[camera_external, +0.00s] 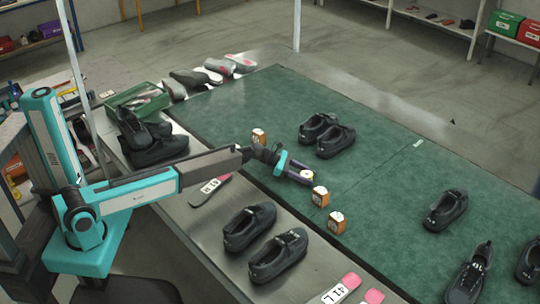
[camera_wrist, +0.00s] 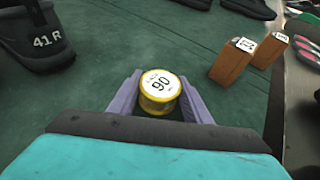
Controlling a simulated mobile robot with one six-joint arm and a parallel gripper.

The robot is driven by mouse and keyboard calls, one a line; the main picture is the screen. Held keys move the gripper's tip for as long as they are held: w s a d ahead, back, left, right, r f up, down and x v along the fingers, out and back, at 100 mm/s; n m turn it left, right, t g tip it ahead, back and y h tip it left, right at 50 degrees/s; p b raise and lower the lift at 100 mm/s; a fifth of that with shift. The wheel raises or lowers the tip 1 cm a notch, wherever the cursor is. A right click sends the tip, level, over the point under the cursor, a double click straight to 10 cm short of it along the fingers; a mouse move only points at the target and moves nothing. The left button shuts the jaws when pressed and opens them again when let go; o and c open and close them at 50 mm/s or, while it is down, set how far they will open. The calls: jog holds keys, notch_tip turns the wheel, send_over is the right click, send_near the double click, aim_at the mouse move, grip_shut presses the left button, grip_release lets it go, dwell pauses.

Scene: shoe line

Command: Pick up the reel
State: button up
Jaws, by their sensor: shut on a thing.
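The reel (camera_wrist: 160,90) is a short yellow cylinder with a white top label marked "90". It sits between the two purple fingers of my gripper (camera_wrist: 161,100) in the wrist view, and the fingers are shut on it. In the external view my gripper (camera_external: 303,176) is low over the green mat, and the reel (camera_external: 307,175) shows as a small yellow spot at its fingertips. I cannot tell whether the reel touches the mat.
Orange boxes (camera_external: 320,196) (camera_external: 336,222) stand close by on the mat's near edge, another box (camera_external: 259,136) behind my gripper. Black shoes (camera_external: 335,141) stand farther back. More shoes (camera_external: 278,256) stand on the metal edge.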

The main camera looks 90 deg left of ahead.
aim_at(307, 174)
jog(key=shift+r, duration=0.8)
notch_tip(307, 174, up, 2)
jog(key=shift+r+b, duration=0.1)
jog(key=shift+b, duration=0.25)
jog(key=s+d, duration=0.2)
jog(key=s, duration=0.2)
jog(key=s+d+b, duration=0.1)
jog(key=s+d, duration=0.2)
jog(key=s, duration=0.2)
jog(key=s+d+r, duration=0.1)
jog(key=s+d, duration=0.2)
jog(key=s, duration=0.2)
jog(key=shift+r+b, duration=0.1)
jog(key=shift+b, duration=0.25)
jog(key=shift+w+a, duration=0.1)
jog(key=shift+a, duration=0.05)
